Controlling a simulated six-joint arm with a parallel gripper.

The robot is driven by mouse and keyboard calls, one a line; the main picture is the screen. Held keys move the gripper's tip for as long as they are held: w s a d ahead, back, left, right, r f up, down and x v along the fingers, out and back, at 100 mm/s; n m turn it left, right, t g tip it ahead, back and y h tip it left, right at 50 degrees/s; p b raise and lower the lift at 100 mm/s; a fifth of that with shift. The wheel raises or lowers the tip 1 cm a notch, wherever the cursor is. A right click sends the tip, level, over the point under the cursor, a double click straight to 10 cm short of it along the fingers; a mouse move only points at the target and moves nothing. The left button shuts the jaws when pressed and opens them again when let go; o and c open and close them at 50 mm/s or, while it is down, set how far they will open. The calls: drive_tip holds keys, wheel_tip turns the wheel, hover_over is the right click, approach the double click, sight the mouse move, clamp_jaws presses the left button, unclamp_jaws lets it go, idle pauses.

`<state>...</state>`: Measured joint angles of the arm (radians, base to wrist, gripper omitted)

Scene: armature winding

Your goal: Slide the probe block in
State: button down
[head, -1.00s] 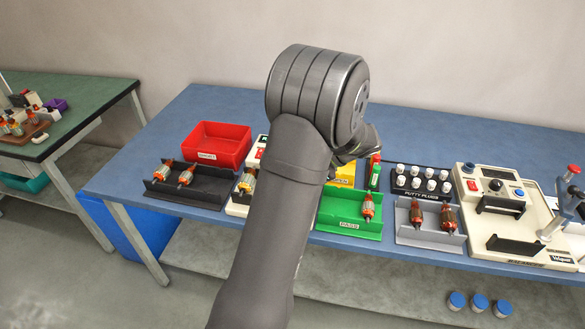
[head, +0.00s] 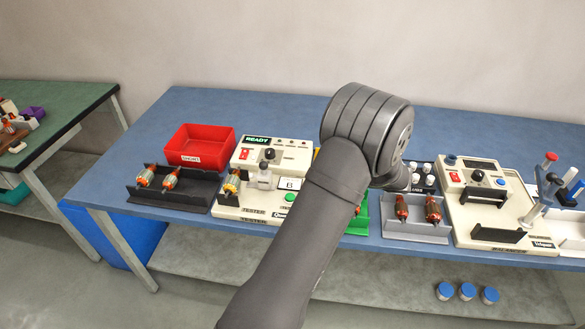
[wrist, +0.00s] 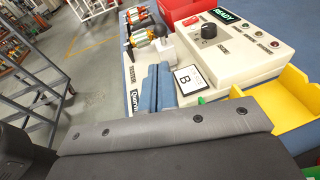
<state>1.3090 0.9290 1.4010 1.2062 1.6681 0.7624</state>
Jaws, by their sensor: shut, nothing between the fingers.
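The tester (head: 240,212) is a cream box with a lit READY display; it also fills the upper middle of the wrist view (wrist: 262,65). The probe block (head: 264,181) is a pale grey block with a dark top, on the tester right of an armature (head: 231,186). In the wrist view the block (wrist: 163,47) shows beside the armature (wrist: 138,46); whether they touch is unclear. My gripper (wrist: 159,72) shows as two blue-grey fingers, shut and empty, in front of the block.
A card marked B (head: 289,184) lies right of the block. A black rack (head: 180,190) with two armatures stands at left, a red bin (head: 200,146) behind it. A yellow tray (wrist: 285,103) flanks the tester. A grey rack (head: 415,229) and another device (head: 478,210) stand to the right.

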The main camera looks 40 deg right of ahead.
sight(264, 166)
drive_tip(key=x, duration=1.3)
drive_tip(key=shift+w, duration=0.25)
drive_tip(key=shift+a, duration=0.2)
drive_tip(key=shift+w+a, duration=1.4)
drive_tip(key=shift+w, duration=0.05)
drive_tip(key=v, duration=1.4)
drive_tip(key=shift+s+d, duration=0.2)
drive_tip(key=shift+s, duration=0.05)
